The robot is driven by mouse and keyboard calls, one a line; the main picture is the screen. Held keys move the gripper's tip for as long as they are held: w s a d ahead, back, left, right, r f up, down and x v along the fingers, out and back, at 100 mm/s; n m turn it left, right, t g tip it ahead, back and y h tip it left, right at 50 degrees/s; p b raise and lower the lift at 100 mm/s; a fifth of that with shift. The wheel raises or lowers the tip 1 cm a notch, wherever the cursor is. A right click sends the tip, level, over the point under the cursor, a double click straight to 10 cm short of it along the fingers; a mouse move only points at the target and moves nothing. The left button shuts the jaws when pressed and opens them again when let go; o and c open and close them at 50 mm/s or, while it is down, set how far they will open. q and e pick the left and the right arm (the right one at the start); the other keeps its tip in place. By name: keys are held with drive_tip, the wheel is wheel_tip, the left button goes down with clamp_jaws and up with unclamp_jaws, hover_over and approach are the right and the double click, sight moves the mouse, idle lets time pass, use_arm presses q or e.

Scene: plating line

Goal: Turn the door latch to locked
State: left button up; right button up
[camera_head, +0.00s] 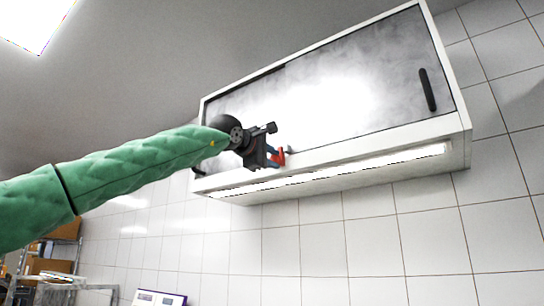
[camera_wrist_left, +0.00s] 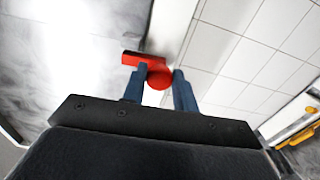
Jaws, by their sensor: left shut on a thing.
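A red latch (camera_head: 279,156) sits on the lower front edge of a white wall cabinet (camera_head: 463,125). In the left wrist view the red latch (camera_wrist_left: 143,60) shows a flat bar pointing left and a round part. My left gripper (camera_head: 272,155) is at the latch, and in the left wrist view its blue fingers (camera_wrist_left: 158,85) are closed around the round part. Part of the latch is hidden by the fingers and the gripper body. My right gripper is not in view.
The cabinet has grey sliding doors (camera_head: 390,70) with a black handle (camera_head: 427,90) at right. A lit strip (camera_head: 340,174) runs under it. White tiled wall (camera_head: 330,235) lies below. Shelving with boxes (camera_head: 50,267) and a purple-edged panel (camera_head: 158,298) stand low at left.

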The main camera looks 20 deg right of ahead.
use_arm(q)
drive_tip(key=shift+f+m, duration=0.1)
drive_tip(key=shift+m, duration=0.2)
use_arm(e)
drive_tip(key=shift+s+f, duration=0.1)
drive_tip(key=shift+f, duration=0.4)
use_arm(q)
drive_tip(key=o, duration=0.9)
drive_tip(key=shift+o, duration=0.2)
drive_tip(key=shift+s+a, duration=0.1)
drive_tip(key=shift+a, duration=0.05)
drive_tip(key=b+v, duration=0.3)
drive_tip(key=v, duration=0.4)
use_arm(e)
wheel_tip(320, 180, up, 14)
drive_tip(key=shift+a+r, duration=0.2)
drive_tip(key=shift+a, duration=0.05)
use_arm(q)
drive_tip(key=shift+s+a, duration=0.1)
